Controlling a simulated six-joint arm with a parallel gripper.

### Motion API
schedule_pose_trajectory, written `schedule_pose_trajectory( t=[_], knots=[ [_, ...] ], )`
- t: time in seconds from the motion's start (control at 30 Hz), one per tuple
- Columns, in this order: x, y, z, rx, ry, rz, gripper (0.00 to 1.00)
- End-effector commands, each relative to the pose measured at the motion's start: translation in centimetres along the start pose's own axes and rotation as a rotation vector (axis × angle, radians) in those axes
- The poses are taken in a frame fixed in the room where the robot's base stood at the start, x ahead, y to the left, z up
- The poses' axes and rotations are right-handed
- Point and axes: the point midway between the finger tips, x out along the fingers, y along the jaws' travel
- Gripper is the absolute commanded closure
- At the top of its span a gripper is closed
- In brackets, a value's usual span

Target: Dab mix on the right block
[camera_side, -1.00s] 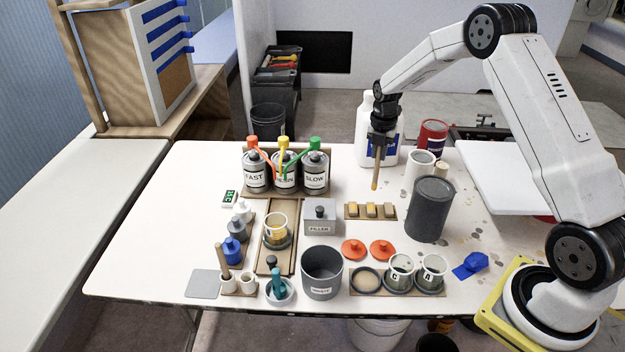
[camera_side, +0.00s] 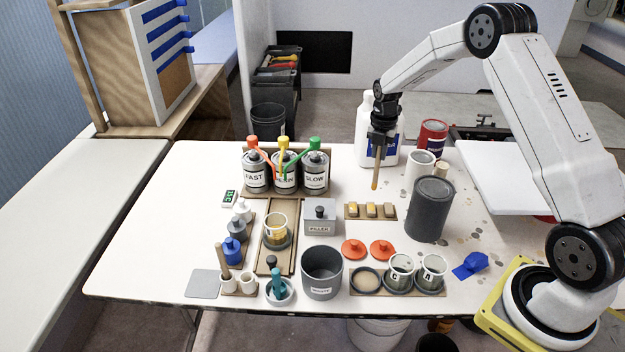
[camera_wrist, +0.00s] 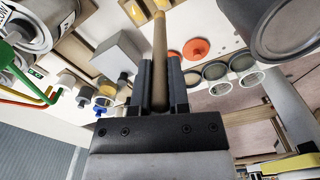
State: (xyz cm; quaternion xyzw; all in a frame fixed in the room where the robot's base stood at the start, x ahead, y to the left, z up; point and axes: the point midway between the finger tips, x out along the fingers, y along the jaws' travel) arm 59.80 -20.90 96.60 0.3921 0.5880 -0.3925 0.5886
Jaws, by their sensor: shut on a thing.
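My gripper (camera_side: 382,142) is shut on a wooden stirring stick (camera_side: 375,175). The stick hangs tip down, its lower end darker yellow-brown, above the table and apart from the blocks in the picture. In the wrist view the stick (camera_wrist: 159,60) runs up from between the fingers (camera_wrist: 159,85). The right block (camera_side: 389,210) is the rightmost of three small tan blocks on a wooden strip (camera_side: 348,218). The middle block (camera_side: 371,210) and left block (camera_side: 353,210) sit beside it. A cup with amber contents (camera_side: 276,229) stands on a dark round base left of the filler box.
The grey filler box (camera_side: 320,222) stands left of the blocks, a tall dark can (camera_side: 430,208) right of them. Two orange lids (camera_side: 381,250) lie in front. Three pump cans (camera_side: 285,175) stand back left. A waste bin (camera_side: 321,275) stands at the front.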

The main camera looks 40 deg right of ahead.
Motion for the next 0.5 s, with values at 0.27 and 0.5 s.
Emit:
schedule_pose_trajectory(
  t=[0.27, 0.5],
  knots=[
    [0.0, 0.0, 0.0, 0.0, 0.0, 0.0, 1.0],
    [-0.1, -1.7, 0.8, 0.003, 0.0, 0.0, 1.0]
  ],
)
